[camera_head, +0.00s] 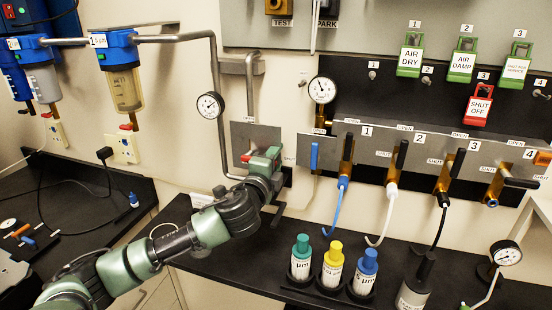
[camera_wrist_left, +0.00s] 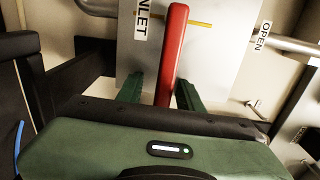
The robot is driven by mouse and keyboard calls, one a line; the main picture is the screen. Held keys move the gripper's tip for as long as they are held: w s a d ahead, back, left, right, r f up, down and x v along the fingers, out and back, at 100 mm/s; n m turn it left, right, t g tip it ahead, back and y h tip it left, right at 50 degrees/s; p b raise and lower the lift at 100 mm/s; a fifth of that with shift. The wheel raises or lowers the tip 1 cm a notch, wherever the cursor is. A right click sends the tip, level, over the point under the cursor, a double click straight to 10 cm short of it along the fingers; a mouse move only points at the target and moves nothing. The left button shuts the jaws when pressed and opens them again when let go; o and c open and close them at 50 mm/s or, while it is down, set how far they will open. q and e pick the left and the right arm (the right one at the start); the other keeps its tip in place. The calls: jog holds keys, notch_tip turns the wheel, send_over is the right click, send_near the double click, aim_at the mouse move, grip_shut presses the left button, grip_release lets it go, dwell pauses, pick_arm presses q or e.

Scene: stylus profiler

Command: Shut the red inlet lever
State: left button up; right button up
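The red inlet lever (camera_wrist_left: 174,50) shows in the left wrist view as a long red bar in front of a pale metal plate (camera_wrist_left: 215,60). In the head view only a small red bit of the lever (camera_head: 245,158) shows beside my gripper. My left gripper (camera_head: 262,160) is at this plate. In the left wrist view its two green fingers (camera_wrist_left: 160,92) stand apart on either side of the lever, with a visible gap on the left. The lever's lower end is hidden behind the gripper body. My right gripper is not in view.
A blue lever (camera_head: 314,156) and several numbered black-handled valves (camera_head: 347,152) are right of the inlet plate. A pipe with a gauge (camera_head: 210,105) runs to its left. Capped bottles (camera_head: 301,262) stand on the black counter below. An OPEN label (camera_wrist_left: 263,37) is right of the lever.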

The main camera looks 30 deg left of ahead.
pick_arm(q)
jog(key=shift+s+d+f, duration=0.1)
jog(key=shift+s, duration=0.2)
jog(key=b+v, duration=0.2)
jog(key=v, duration=0.4)
jog(key=shift+s+b, duration=0.1)
jog(key=shift+b, duration=0.25)
jog(key=shift+s, duration=0.5)
